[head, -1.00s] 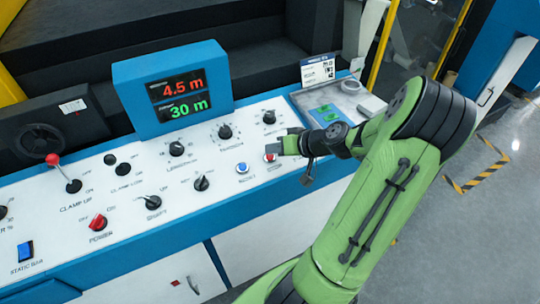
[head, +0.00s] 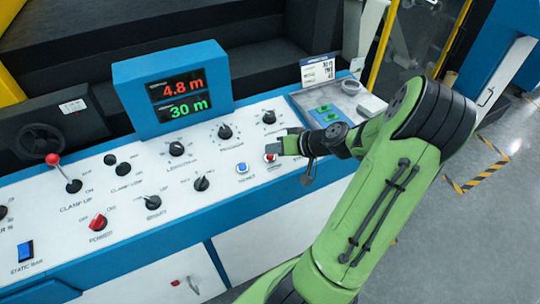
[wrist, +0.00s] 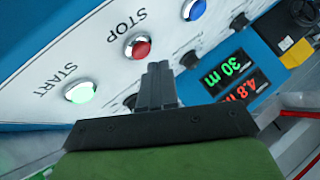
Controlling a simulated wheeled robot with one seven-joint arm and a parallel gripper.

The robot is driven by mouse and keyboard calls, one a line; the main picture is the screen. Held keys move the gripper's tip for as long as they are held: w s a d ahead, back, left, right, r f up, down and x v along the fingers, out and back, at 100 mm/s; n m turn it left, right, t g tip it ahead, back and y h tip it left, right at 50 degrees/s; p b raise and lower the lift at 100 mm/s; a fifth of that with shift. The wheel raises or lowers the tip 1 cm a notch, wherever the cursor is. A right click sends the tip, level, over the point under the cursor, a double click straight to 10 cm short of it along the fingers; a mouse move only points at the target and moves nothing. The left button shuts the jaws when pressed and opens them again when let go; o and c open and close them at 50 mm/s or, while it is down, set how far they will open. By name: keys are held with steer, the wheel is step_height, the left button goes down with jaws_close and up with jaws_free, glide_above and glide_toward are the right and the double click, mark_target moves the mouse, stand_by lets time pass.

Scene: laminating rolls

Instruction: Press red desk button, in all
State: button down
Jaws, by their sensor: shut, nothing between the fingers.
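The red desk button (head: 270,157) sits on the sloped white control panel, just right of a blue button. In the wrist view it is the round red button (wrist: 137,47) in a chrome ring, marked STOP. My gripper (head: 284,145) is over the panel at that button, its fingers shut and empty. In the wrist view the shut fingertips (wrist: 157,66) show just beside the red button, on the side away from the panel's lower edge. I cannot tell how high they are above the panel. The button's face is uncovered in the wrist view.
The green START button (wrist: 80,91) is lit, and a blue button (head: 243,168) is on the other side of the red one. The display (head: 178,95) reads 4.8 m in red and 30 m in green. Several black knobs and a red-topped lever (head: 63,172) stand on the panel.

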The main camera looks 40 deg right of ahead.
steer(key=shift+f, duration=0.1)
steer(key=shift+f+b, duration=0.3)
steer(key=shift+b, duration=0.15)
steer(key=shift+w+f+b, duration=0.1)
steer(key=shift+f+b, duration=0.25)
steer(key=shift+f, duration=0.05)
stand_by(0.5)
steer(key=shift+r+p, duration=0.6)
steer(key=shift+r, duration=0.2)
steer(key=r+p, duration=0.2)
steer(key=s+r+p, duration=0.1)
steer(key=r+p, duration=0.1)
steer(key=r, duration=0.1)
steer(key=shift+a, duration=0.15)
stand_by(0.5)
